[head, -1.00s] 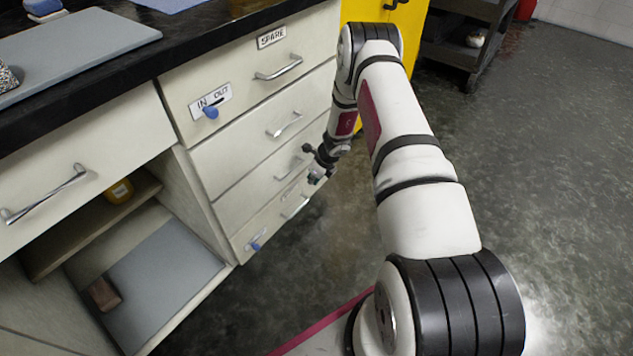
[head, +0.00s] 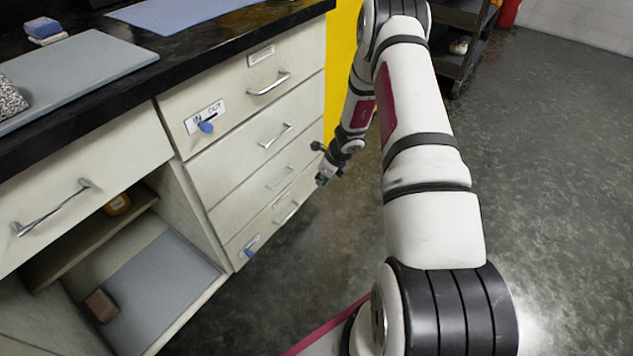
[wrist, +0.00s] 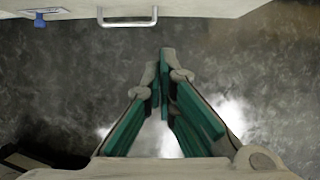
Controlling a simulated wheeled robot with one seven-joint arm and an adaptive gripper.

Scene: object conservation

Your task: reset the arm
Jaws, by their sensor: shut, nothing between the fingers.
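My gripper (head: 323,179) hangs low in front of the drawer stack in the head view, apart from the drawer fronts. In the wrist view my gripper (wrist: 163,62) points toward the dark floor. Its green-padded fingers come together at the tips, with nothing between them. My white arm reaches forward and then down to it. A drawer front with a metal handle (wrist: 127,20) and a blue knob (wrist: 40,18) lies beyond the fingertips at the top of the wrist view.
The drawer stack (head: 257,150) is shut, with IN/OUT labels and blue knobs (head: 206,127). An open cupboard at left holds a yellow item (head: 117,204) and a brown block (head: 101,306). A grey board (head: 85,70) lies on the black counter. Floor (head: 560,170) at right is clear.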

